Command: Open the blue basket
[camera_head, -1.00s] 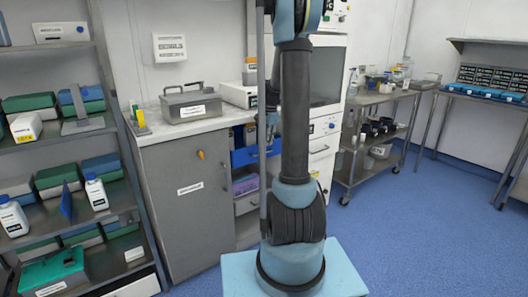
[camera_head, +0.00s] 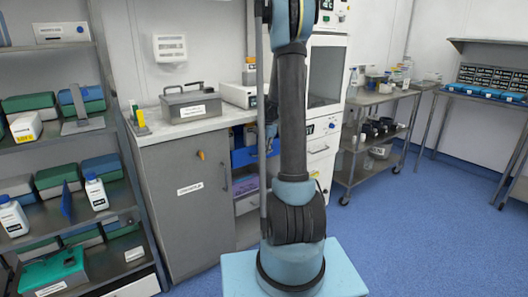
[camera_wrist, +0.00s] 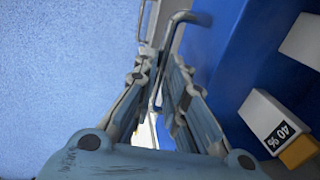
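The blue basket (camera_head: 243,157) sits in the open bay of the counter, partly hidden behind my arm. In the wrist view its blue wall (camera_wrist: 222,75) fills the right side, and a white box marked 40 % (camera_wrist: 268,118) with a yellow-orange end lies inside. A bent metal handle (camera_wrist: 182,17) runs down between the fingers of my gripper (camera_wrist: 160,68). The fingers stand on either side of the handle with a gap showing; whether either touches it I cannot tell. In the head view my gripper is mostly hidden behind my arm.
Below the basket is a compartment with purple items (camera_head: 245,185). A grey cabinet door (camera_head: 185,205) stands to the left, and a shelf rack with boxes and bottles (camera_head: 65,200) at far left. A metal cart (camera_head: 372,150) stands to the right. Blue floor (camera_head: 430,230) is clear at right.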

